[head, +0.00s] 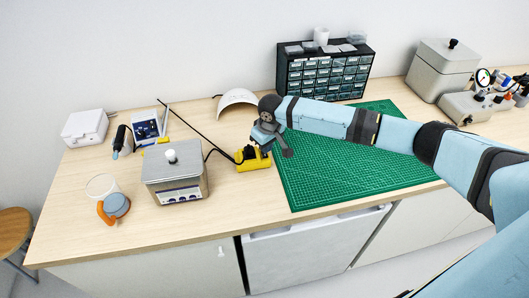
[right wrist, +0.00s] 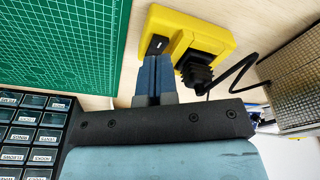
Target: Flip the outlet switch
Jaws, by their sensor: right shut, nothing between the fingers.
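The yellow outlet box (head: 256,163) lies on the bench just left of the green mat, partly hidden by my right gripper in the head view. In the right wrist view the outlet box (right wrist: 212,28) shows a dark switch (right wrist: 158,44) at its left end and a black plug (right wrist: 196,70) beside it in the socket. My right gripper (right wrist: 152,62) is shut and empty, with its fingertips at the near edge of the switch. Whether they touch it I cannot tell. It also shows in the head view (head: 264,150). My left gripper is not in view.
The green cutting mat (head: 340,160) lies to the right of the outlet box. A grey metal device (head: 176,176) stands to its left, with a black cord between. A drawer cabinet (head: 322,72) stands behind the mat. A white curved shade (head: 237,99) is behind the box.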

